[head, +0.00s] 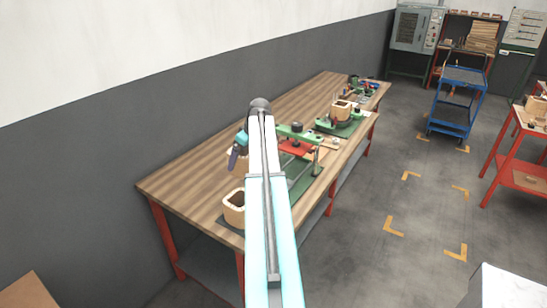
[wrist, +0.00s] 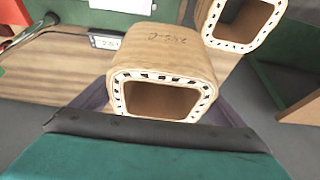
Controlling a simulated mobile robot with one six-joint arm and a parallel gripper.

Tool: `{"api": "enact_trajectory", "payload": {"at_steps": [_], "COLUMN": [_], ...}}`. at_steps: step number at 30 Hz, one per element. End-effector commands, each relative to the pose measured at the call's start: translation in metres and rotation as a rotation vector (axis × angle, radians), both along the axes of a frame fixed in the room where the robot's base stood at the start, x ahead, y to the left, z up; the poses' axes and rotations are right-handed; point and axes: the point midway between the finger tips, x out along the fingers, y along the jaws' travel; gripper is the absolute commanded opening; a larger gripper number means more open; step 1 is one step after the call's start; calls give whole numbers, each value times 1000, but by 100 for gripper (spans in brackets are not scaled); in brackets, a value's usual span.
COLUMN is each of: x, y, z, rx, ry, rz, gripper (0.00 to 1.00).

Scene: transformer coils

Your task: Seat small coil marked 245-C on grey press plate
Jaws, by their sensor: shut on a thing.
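A tan, square-tubed small coil (wrist: 160,65) with a pale, dark-slotted rim fills the middle of the wrist view. Its handwritten mark is upside down and looks like 245-C, though the digits are hard to read. My gripper (wrist: 168,108) is shut on this coil, with a dark finger on each side. I cannot make out the grey press plate with certainty.
A second coil (head: 235,206) stands on the bench (head: 180,183) near its front edge, partly behind my arm. A green press with a red plate (head: 296,147) is right of my arm. Another coil (head: 341,111) stands farther back.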

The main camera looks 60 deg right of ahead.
Motion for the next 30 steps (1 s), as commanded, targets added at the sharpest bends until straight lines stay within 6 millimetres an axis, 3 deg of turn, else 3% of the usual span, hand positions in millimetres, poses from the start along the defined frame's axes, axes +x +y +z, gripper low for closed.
{"api": "enact_trajectory", "payload": {"at_steps": [1,6,12,30], "x": [-11,-47,-77,-84], "y": [-19,-62,-92,-98], "z": [-2,-12,-19,-22], "rx": [0,-2,-3,-5], "ry": [-1,-3,-4,-4], "rz": [-8,-9,-10,-9], "gripper": [53,53,53,53]}}
